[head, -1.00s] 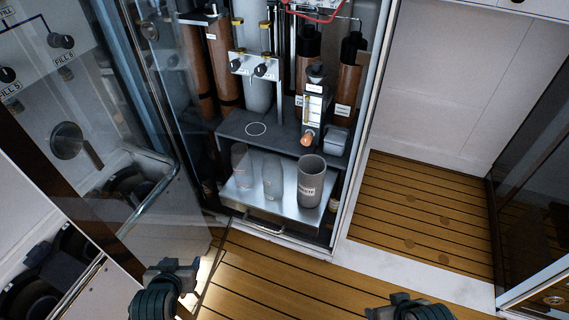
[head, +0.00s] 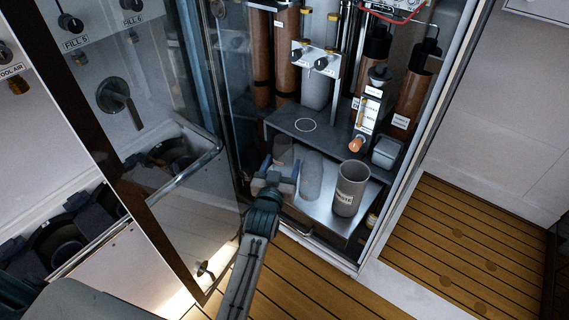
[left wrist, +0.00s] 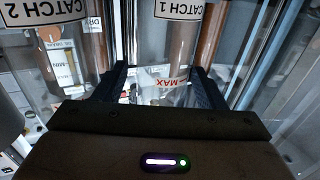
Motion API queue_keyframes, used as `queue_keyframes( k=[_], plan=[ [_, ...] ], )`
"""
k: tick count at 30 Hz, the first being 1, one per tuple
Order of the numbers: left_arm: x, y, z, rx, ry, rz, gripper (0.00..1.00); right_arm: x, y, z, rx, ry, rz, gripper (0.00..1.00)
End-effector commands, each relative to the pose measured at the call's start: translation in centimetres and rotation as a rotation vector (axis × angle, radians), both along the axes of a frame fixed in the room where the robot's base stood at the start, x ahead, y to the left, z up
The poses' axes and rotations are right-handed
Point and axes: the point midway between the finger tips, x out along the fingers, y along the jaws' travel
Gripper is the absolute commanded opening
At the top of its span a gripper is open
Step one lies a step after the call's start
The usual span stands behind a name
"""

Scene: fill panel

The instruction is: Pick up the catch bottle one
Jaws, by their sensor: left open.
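Catch bottle one (head: 283,150), a clear bottle, stands at the left of the metal tray (head: 325,212), partly hidden behind my left gripper (head: 277,173). In the left wrist view, bottle one (left wrist: 178,40) bears a CATCH 1 label and a red MAX mark. My left gripper (left wrist: 160,78) is open, with a finger on each side of the bottle's lower visible part; I cannot tell whether they touch it. Catch bottle two (head: 311,178) stands to the right; it also shows in the left wrist view (left wrist: 65,62). My right gripper is out of view.
A grey WASTE cup (head: 349,188) stands at the tray's right. A grey shelf (head: 335,135) with a ring mark lies behind and above the tray. An open glass door (head: 165,130) with a bar handle is at left. The wooden floor (head: 450,240) at right is clear.

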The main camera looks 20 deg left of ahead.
Motion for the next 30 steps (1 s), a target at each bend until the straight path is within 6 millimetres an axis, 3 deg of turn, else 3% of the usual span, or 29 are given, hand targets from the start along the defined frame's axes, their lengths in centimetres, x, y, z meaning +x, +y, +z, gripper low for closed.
queue_keyframes(
  k=[12,21,22,27,30],
  plan=[
    [4.8,0.6,-0.1,0.001,0.001,0.0,0.64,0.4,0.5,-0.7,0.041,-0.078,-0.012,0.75],
    [5.4,0.7,0.0,0.001,0.001,0.001,0.64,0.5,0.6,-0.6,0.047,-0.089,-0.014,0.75],
    [5.4,0.7,0.0,0.001,0.001,0.001,0.62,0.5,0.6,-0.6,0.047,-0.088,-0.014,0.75],
    [5.4,0.7,0.0,0.001,0.001,0.001,0.3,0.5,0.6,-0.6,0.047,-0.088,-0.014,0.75],
    [5.4,0.7,0.0,0.0,0.001,0.001,0.3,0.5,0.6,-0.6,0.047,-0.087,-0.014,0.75]
  ],
)
